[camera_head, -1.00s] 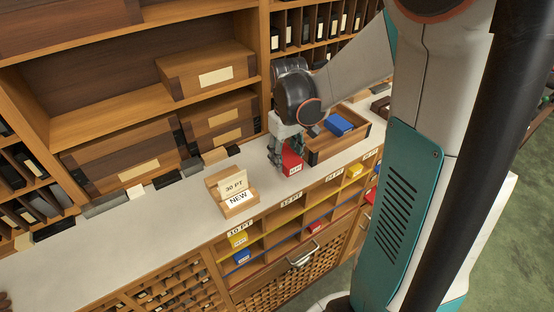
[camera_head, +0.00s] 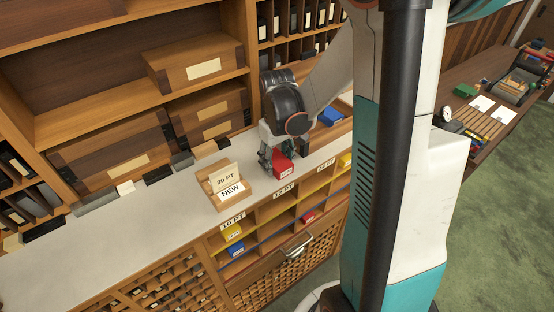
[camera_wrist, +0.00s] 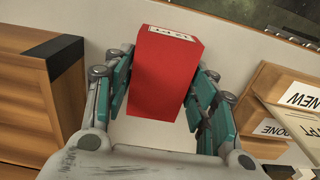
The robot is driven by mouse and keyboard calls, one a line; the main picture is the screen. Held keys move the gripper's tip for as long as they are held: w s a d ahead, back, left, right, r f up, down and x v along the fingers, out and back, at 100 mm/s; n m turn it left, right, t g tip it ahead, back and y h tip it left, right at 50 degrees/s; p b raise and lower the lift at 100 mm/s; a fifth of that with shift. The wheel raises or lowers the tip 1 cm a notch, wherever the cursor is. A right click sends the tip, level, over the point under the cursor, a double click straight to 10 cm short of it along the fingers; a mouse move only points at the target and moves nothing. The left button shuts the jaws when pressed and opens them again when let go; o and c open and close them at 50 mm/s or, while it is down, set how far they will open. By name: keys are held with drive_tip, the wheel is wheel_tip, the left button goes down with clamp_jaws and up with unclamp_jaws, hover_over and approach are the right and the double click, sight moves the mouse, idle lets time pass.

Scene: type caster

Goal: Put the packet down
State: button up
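A red packet (camera_head: 283,167) with a white label is at my gripper (camera_head: 275,158), over the pale counter (camera_head: 130,215). In the wrist view the red packet (camera_wrist: 165,75) stands between the teal finger pads of my gripper (camera_wrist: 163,100). The pads lie along both its sides and appear to touch it. My gripper looks shut on it. Whether the packet's base touches the counter cannot be told.
A card holder (camera_head: 220,197) reading 30 PT and NEW stands left of the packet. A wooden tray (camera_head: 322,142) with a blue packet (camera_head: 331,115) is to the right. Labelled cubbies with packets (camera_head: 233,232) lie below the counter's front edge. Drawers (camera_head: 200,68) stand behind.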

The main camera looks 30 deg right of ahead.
sight(277, 159)
drive_tip(key=shift+o, duration=0.2)
drive_tip(key=shift+r, duration=0.15)
wheel_tip(277, 159, up, 12)
drive_tip(key=shift+p, duration=0.35)
idle(0.5)
